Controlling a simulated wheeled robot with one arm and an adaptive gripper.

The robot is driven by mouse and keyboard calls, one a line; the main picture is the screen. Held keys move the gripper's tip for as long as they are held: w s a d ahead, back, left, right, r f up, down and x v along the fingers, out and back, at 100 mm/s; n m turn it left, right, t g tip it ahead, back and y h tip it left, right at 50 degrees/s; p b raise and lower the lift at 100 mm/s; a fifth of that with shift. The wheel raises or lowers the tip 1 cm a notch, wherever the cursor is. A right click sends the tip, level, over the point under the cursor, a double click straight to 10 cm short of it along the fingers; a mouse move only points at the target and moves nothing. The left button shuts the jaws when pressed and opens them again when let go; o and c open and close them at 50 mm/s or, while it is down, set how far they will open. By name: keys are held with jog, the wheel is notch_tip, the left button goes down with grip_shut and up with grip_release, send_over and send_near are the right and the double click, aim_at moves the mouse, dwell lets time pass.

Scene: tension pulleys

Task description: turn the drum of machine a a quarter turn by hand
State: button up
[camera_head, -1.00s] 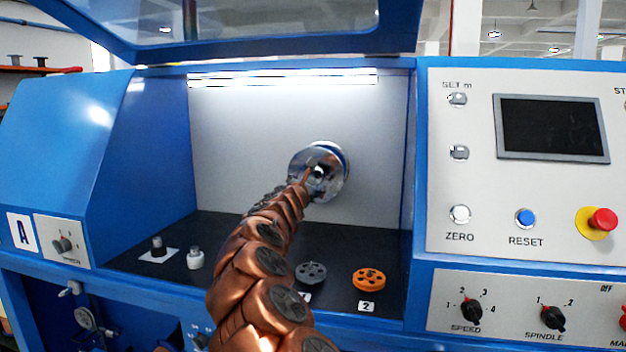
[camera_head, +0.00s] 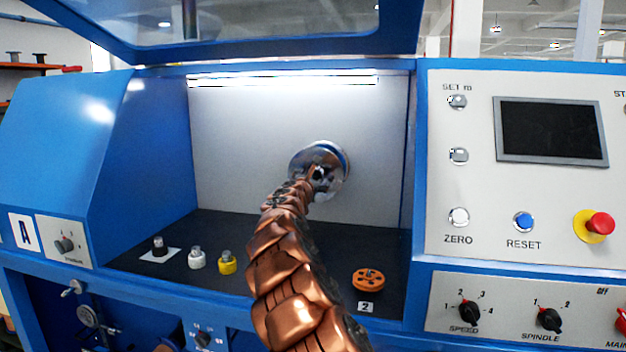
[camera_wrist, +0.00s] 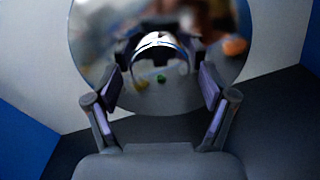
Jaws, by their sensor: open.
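The drum fills the upper part of the wrist view (camera_wrist: 235,60). A bright rounded hub (camera_wrist: 158,42) shows at its middle. My gripper (camera_head: 317,173) is at the drum's front face and covers part of it. In the wrist view my gripper (camera_wrist: 160,75) is open, one finger on each side below the hub. Reflections make it unclear whether the fingers touch the drum. The plate marked A (camera_head: 24,231) is at the left.
On the dark bay floor stand a black-topped piece (camera_head: 159,246), a white one (camera_head: 196,258) and a yellow one (camera_head: 227,263). An orange pulley (camera_head: 368,279) lies at the right by label 2. The raised blue lid (camera_head: 270,50) hangs above. A control panel (camera_head: 472,190) is at the right.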

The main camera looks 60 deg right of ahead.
grip_shut()
dwell(0.8)
